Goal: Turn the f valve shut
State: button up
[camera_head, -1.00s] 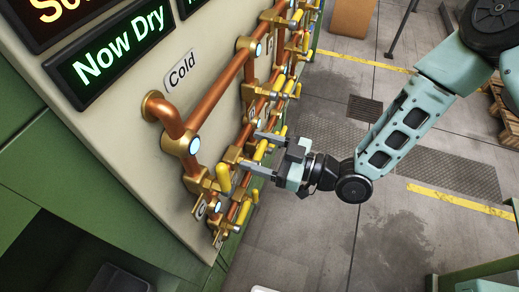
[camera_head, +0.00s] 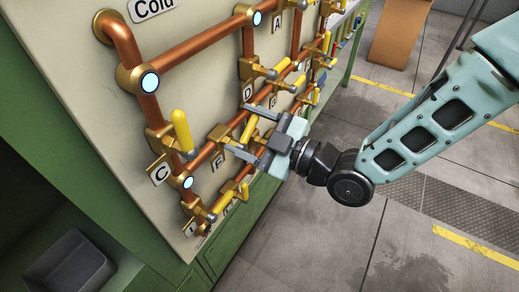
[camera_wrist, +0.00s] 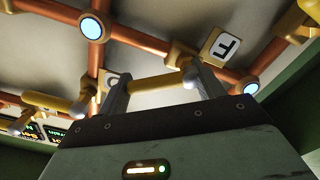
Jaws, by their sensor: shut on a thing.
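The F valve is on a copper pipe of the wall panel, beside the white F label (camera_head: 217,162). Its yellow handle (camera_head: 250,129) lies between my gripper's two grey fingers (camera_head: 249,131) in the head view. In the wrist view, the yellow handle (camera_wrist: 155,86) stretches across from one finger to the other, and my gripper (camera_wrist: 160,88) is shut on it. The F label (camera_wrist: 222,45) shows turned over at upper right. The valve's body is partly hidden behind my fingers.
The C valve's yellow handle (camera_head: 181,131) stands close at left of my gripper. The D label (camera_head: 247,93) and more yellow-handled valves sit just above and behind. A grey bin (camera_head: 70,268) is at lower left. The floor to the right is open.

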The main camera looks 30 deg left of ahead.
aim_at(241, 145)
jog(key=n+b, duration=0.2)
jog(key=b, duration=0.2)
jog(key=s+n+b, duration=0.1)
jog(key=n+b, duration=0.1)
jog(key=b, duration=0.1)
jog(key=n+b, duration=0.2)
jog(key=b, duration=0.2)
jog(key=shift+s+b, duration=0.25)
jog(key=shift+b, duration=0.05)
jog(key=n+b, duration=0.1)
jog(key=b, duration=0.1)
jog(key=n+b, duration=0.2)
jog(key=b, duration=0.1)
jog(key=shift+s+r+b, duration=0.25)
jog(key=shift+s+b, duration=0.1)
jog(key=shift+s, duration=0.05)
jog(key=n+b, duration=0.2)
jog(key=shift+s+a+r+b, duration=0.1)
jog(key=shift+s+r+b, duration=0.15)
jog(key=shift+b, duration=0.1)
jog(key=o, duration=1.3)
jog(key=shift+r, duration=0.1)
jog(key=d, duration=0.5)
jog(key=s+d, duration=0.1)
jog(key=d, duration=1.1)
jog(key=shift+s+d, duration=0.2)
